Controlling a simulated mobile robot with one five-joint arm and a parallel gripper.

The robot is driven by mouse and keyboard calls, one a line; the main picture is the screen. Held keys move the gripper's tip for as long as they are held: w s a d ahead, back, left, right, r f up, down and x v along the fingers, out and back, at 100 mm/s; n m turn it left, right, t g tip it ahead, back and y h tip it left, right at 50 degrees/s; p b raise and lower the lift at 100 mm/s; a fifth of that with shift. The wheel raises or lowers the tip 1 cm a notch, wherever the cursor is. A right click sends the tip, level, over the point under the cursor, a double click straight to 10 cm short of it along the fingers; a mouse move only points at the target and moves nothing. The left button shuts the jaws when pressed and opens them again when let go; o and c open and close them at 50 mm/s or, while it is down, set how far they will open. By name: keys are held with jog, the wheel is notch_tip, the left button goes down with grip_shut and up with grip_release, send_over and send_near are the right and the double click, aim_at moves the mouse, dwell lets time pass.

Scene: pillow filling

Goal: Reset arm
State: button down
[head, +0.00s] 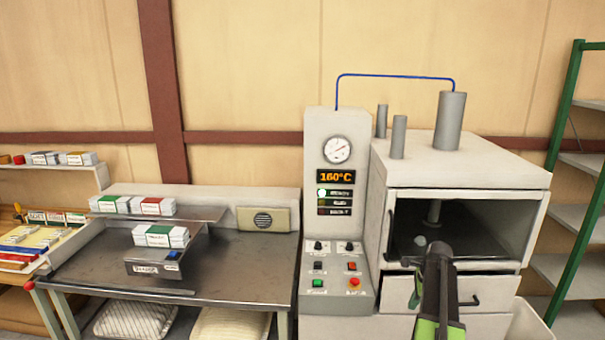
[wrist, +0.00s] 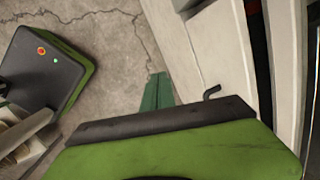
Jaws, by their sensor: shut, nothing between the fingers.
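My arm rises from the bottom of the head view, with green and dark parts. In the wrist view, a large green and black part of my own arm fills the bottom, and the view looks down toward the floor.
The machine's control panel (head: 335,262) stands left of the chamber, its display reading 160°C. A drawer (head: 402,293) with a dark handle lies below. A metal table (head: 235,265) with small boxes (head: 160,236) is at left. A green-framed shelf (head: 565,200) stands at right. Cracked floor (wrist: 110,50) shows in the wrist view.

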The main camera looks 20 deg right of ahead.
jog(key=w+a+n+g, duration=0.15)
jog(key=a+n, duration=0.55)
jog(key=a, duration=0.9)
jog(key=w+a+n, duration=0.3)
jog(key=a+n, duration=0.4)
jog(key=a, duration=0.8)
jog(key=s+a+n, duration=0.1)
jog(key=a+n, duration=0.2)
jog(key=a, duration=0.3)
jog(key=s+a+n, duration=0.2)
jog(key=a+n, duration=0.2)
jog(key=a, duration=0.3)
jog(key=s+a+n+g, duration=0.1)
jog(key=s+a+n, duration=0.1)
jog(key=a+n, duration=0.2)
jog(key=a, duration=0.3)
jog(key=shift+s+a+f, duration=0.25)
jog(key=shift+f, duration=0.05)
